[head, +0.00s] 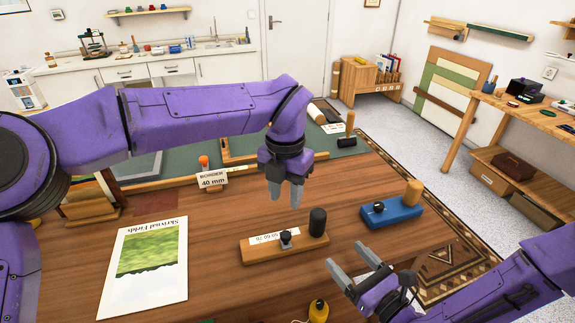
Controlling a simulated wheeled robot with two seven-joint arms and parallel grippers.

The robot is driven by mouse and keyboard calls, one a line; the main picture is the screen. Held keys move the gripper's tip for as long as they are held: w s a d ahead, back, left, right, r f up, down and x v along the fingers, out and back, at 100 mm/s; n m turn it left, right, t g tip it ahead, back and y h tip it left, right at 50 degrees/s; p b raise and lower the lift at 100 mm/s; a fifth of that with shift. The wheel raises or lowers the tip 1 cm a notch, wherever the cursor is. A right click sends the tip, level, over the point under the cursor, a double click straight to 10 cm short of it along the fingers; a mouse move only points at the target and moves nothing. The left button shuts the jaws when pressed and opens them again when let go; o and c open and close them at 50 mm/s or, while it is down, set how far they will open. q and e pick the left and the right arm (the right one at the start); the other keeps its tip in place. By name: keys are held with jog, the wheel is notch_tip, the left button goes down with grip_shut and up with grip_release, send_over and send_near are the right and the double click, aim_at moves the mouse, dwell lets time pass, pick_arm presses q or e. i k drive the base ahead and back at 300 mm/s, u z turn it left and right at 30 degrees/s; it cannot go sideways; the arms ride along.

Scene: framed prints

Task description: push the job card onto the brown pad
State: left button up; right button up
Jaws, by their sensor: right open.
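A small white card reading "BORDER 40 mm" (212,180) stands near the far side of the wooden table, left of my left gripper; I take it for the job card. A dull brown patch (152,204), which looks like the brown pad, lies flat to its left, apart from it. My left gripper (284,200) points down over the table, right of the card and not touching it. Its fingers are close together with nothing seen between them. My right gripper (348,260) is open and empty at the lower right, beside a wooden block tool.
A wooden block with a black handle (270,250) and a blue block tool (392,215) stand right of centre. A yellow object (318,311) is at the front edge. A mallet (348,132) stands farther back.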

aim_at(213, 181)
jog(key=k, duration=1)
